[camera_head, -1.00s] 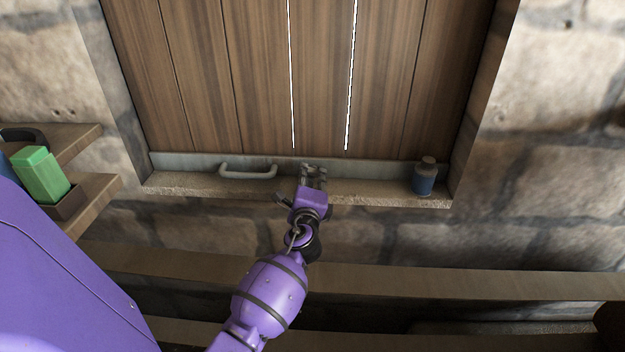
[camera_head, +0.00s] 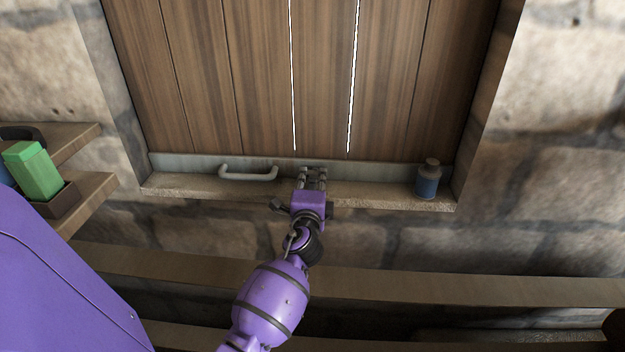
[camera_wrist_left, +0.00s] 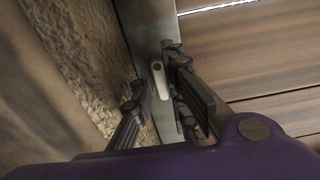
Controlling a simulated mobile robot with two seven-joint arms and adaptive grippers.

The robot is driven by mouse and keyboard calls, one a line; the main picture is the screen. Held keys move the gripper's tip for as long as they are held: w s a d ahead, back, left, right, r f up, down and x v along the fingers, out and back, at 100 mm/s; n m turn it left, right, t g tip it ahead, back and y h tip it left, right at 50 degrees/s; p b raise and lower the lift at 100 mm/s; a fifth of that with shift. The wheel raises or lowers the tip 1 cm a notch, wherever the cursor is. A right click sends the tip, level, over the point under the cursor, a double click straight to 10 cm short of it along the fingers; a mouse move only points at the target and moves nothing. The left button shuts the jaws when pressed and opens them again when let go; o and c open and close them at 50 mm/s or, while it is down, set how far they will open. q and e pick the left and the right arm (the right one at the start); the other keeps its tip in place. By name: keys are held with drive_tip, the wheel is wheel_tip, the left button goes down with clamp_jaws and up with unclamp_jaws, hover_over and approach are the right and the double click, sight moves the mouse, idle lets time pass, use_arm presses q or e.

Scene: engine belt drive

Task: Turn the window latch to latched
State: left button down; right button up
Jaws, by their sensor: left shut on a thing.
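The window latch (camera_wrist_left: 159,82) is a small light grey lever with a dark dot near its end, on the grey rail at the bottom of the window. My left gripper (camera_head: 313,178) reaches the middle of this rail from below. In the left wrist view its dark fingers (camera_wrist_left: 155,85) stand on both sides of the latch, shut on it. The head view hides most of the latch behind the fingers. I cannot tell the latch's exact angle against the rail. My right gripper is in neither view.
A pale handle (camera_head: 248,173) sits on the rail left of my gripper. A blue bottle (camera_head: 428,180) stands at the right end of the stone sill (camera_head: 385,196). A green block (camera_head: 34,170) stands at the left on a wooden shelf (camera_head: 92,190). A wooden ledge (camera_head: 420,287) runs below.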

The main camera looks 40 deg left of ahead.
use_arm(q)
drive_tip(key=c, duration=2)
unclamp_jaws()
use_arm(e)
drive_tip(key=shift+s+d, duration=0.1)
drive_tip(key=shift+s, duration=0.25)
use_arm(q)
drive_tip(key=shift+s+d+f, duration=0.1)
drive_tip(key=shift+s+d, duration=0.1)
drive_tip(key=shift+s, duration=0.1)
drive_tip(key=v, duration=1.1)
drive_tip(key=shift+s, duration=0.2)
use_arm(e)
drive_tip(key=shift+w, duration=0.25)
